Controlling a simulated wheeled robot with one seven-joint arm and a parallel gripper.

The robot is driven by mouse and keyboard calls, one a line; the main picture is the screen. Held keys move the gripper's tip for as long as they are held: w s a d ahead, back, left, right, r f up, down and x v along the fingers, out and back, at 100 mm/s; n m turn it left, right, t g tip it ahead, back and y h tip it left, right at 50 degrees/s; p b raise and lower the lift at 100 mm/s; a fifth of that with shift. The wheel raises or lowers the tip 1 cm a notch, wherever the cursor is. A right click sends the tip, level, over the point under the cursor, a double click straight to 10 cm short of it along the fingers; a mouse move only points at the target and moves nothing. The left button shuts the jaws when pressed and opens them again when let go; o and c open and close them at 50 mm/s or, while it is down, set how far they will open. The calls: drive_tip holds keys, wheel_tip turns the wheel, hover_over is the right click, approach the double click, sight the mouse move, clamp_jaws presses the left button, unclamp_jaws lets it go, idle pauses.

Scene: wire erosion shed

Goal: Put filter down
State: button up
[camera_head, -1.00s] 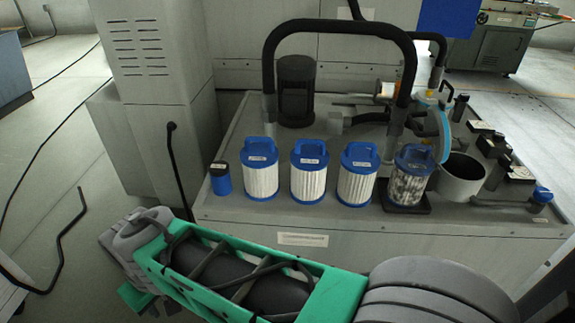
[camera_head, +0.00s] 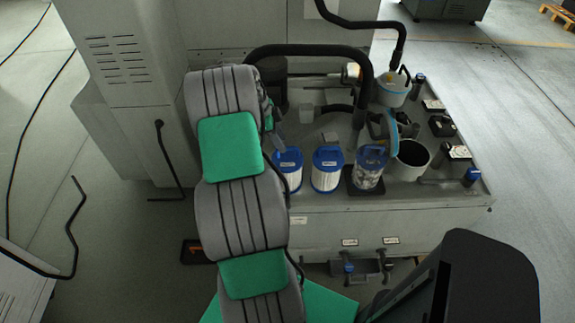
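Two clean white pleated filters with blue caps, a left one (camera_head: 290,172) and a right one (camera_head: 327,172), stand upright on the grey bench top (camera_head: 415,190). A dirty, dark-mottled filter with a blue cap (camera_head: 368,172) stands to their right on a black tray (camera_head: 362,191). My arm reaches up over the bench's left side. My gripper (camera_head: 272,125) is mostly hidden behind its last link, just beyond the left clean filter.
A black hose (camera_head: 310,50) arches above the bench behind the filters. A grey cabinet (camera_head: 120,70) stands left of my arm.

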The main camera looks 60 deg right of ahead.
sight(288, 149)
drive_tip(key=x, duration=0.2)
drive_tip(key=p+x, duration=0.1)
drive_tip(key=x, duration=0.1)
drive_tip(key=shift+s, duration=0.4)
drive_tip(key=shift+d+f, duration=0.15)
drive_tip(key=shift+f, duration=0.25)
drive_tip(key=shift+c, duration=0.4)
clamp_jaws()
drive_tip(key=shift+r, duration=0.1)
